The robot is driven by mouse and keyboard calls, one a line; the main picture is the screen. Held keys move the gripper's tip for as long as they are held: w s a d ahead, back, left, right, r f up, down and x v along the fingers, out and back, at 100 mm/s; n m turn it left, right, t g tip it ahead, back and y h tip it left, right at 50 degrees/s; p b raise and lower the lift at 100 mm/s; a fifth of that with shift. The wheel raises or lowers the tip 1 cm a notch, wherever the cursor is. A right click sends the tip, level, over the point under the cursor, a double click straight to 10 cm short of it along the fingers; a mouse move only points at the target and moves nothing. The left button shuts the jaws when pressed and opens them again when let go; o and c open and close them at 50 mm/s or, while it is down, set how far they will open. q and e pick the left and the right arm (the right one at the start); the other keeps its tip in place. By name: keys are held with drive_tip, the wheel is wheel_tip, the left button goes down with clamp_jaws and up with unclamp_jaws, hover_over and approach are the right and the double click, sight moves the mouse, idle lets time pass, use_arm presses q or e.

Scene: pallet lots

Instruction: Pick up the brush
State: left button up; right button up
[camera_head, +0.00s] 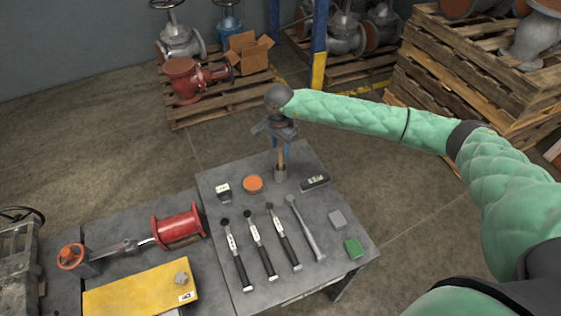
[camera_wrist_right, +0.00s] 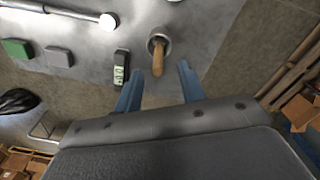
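The brush shows as a wooden handle (camera_head: 281,160) standing in a small grey cup (camera_head: 280,175) at the far edge of the grey table; its lower end is hidden in the cup. In the right wrist view the handle (camera_wrist_right: 158,60) points toward me out of the cup (camera_wrist_right: 160,40). My right gripper (camera_head: 281,146) is above the cup at the handle's top. Its blue fingers (camera_wrist_right: 159,70) are open, one on each side of the handle's end, with gaps between. My left gripper is not in view.
Several long-handled tools lie nearer. Grey (camera_head: 337,218) and green (camera_head: 354,248) blocks are at the right. Pallets stand behind.

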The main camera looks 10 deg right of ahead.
sight(280, 169)
drive_tip(key=shift+s+f, duration=0.25)
drive_tip(key=shift+f, duration=0.3)
wheel_tip(280, 169, down, 4)
drive_tip(key=shift+w+b, duration=0.1)
drive_tip(key=shift+b, duration=0.25)
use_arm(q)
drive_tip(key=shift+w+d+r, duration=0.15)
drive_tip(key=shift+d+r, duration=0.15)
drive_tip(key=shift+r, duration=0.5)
use_arm(e)
drive_tip(key=shift+f, duration=0.7)
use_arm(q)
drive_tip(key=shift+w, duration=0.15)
use_arm(e)
clamp_jaws()
